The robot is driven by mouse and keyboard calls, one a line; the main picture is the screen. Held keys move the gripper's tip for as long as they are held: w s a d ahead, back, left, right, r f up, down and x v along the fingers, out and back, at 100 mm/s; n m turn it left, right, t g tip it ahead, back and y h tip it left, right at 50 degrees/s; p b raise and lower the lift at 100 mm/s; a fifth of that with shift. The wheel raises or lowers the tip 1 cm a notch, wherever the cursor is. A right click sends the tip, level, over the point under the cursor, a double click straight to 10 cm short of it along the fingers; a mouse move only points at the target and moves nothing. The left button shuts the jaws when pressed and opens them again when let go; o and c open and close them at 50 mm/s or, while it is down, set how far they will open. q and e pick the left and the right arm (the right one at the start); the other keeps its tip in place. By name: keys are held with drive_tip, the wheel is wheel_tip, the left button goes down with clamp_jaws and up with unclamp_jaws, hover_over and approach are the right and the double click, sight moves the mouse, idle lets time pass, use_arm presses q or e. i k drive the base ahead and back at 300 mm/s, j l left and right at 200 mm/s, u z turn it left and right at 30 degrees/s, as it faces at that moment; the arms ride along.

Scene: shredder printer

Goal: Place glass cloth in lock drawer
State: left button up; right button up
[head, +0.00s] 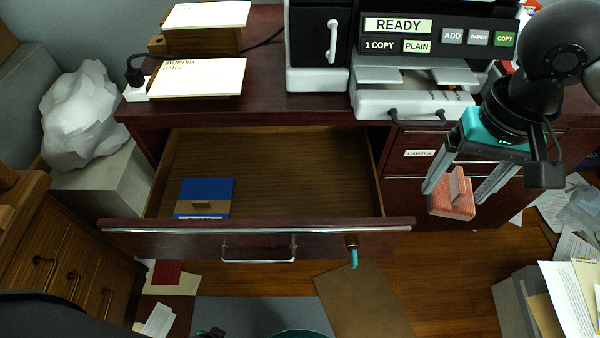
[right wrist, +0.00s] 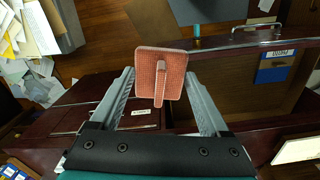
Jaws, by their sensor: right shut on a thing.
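The glass cloth, a salmon-pink ribbed pad (head: 452,205), is held by my right gripper (head: 464,188) above the floor, to the right of the open drawer. In the right wrist view the cloth (right wrist: 172,66) shows between the tips of the gripper (right wrist: 162,85), with a raised fold along its middle. The lock drawer (head: 290,185) is pulled wide open, with a lock and a teal key (head: 353,254) on its front. A blue and brown item (head: 205,197) lies at its left; the rest of its floor is bare. My left gripper is not in view.
A printer (head: 440,75) stands on the dark red desk, above a closed labels drawer (head: 425,153). Paper stacks (head: 200,78) lie on the desk's left part. A paper-filled bin (head: 570,300) stands at lower right, and papers litter the floor.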

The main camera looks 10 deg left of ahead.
sight(305, 216)
drive_tip(key=i+l+u, duration=0.25)
drive_tip(key=l+u, duration=0.4)
drive_tip(key=u, duration=0.95)
